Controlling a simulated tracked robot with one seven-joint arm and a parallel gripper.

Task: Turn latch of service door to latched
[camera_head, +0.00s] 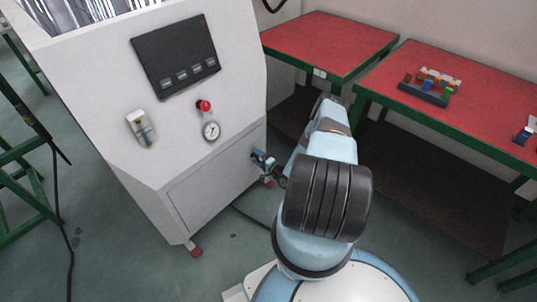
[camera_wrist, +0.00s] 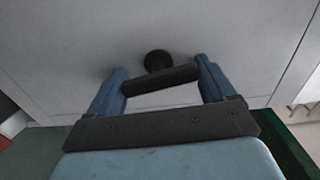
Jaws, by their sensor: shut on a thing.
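The service door (camera_head: 212,196) is the lower white panel of the generator cabinet and looks closed, flush with its frame. It also fills the upper part of the wrist view (camera_wrist: 75,45). The latch (camera_wrist: 160,80) is a dark bar in front of a round black base (camera_wrist: 157,60) on the door. My gripper (camera_wrist: 161,74) is shut on the bar, with one blue finger at each end of it. The bar lies crosswise, its right end slightly higher in the wrist view. In the head view my gripper (camera_head: 262,160) is at the door's right side and hides the latch.
The cabinet's upper front carries a dark control panel (camera_head: 175,62), a red button (camera_head: 204,105) and a gauge (camera_head: 211,131). Red-topped tables (camera_head: 325,40) with green frames stand to the right. Green stands (camera_head: 30,185) and a cable are at the left.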

